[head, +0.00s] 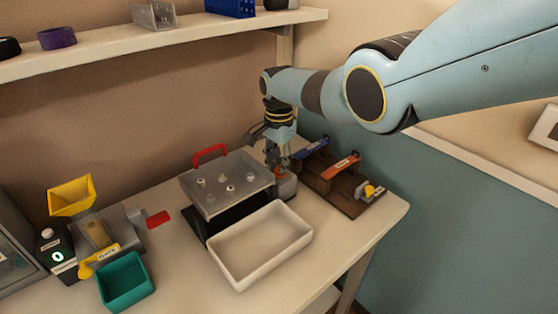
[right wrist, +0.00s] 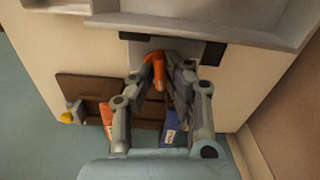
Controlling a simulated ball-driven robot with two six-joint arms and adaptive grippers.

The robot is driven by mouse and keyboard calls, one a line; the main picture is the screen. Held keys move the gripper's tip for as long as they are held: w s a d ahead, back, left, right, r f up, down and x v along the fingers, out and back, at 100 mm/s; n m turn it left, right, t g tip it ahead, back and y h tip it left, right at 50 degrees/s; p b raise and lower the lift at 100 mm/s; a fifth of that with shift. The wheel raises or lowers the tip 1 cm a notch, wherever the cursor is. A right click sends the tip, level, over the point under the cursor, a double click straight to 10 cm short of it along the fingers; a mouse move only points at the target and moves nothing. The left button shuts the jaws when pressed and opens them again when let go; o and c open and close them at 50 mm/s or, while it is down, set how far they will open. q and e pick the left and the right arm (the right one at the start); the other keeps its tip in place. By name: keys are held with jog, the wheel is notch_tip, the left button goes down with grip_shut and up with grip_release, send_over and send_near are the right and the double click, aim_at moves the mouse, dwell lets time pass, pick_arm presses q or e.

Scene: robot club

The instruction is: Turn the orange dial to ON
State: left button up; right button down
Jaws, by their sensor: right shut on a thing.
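The orange dial (right wrist: 158,70) shows between the fingertips of my right gripper (right wrist: 163,64) in the right wrist view. The gripper is shut on it from above. In the head view my right gripper (head: 279,158) points down at a small grey box (head: 287,187) beside the grey tilted plate, and its fingers hide most of the dial. The ON marking and the dial's pointing direction cannot be read. My left gripper is in neither view.
A grey plate with a red handle (head: 210,152) and a white tray (head: 262,245) stand left of the dial. A brown rack (head: 335,205) with blue and orange pieces stands right. A yellow funnel (head: 72,196) and teal bin (head: 125,280) stand at left.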

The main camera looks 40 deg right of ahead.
aim_at(279, 165)
jog(key=m, duration=0.3)
jog(key=shift+r+m, duration=0.1)
jog(key=shift+m, duration=0.3)
jog(key=shift+m+p, duration=0.4)
jog(key=shift+m, duration=1.5)
jog(key=c, duration=1.6)
grip_release()
jog(key=shift+c, duration=0.2)
notch_tip(279, 165, up, 12)
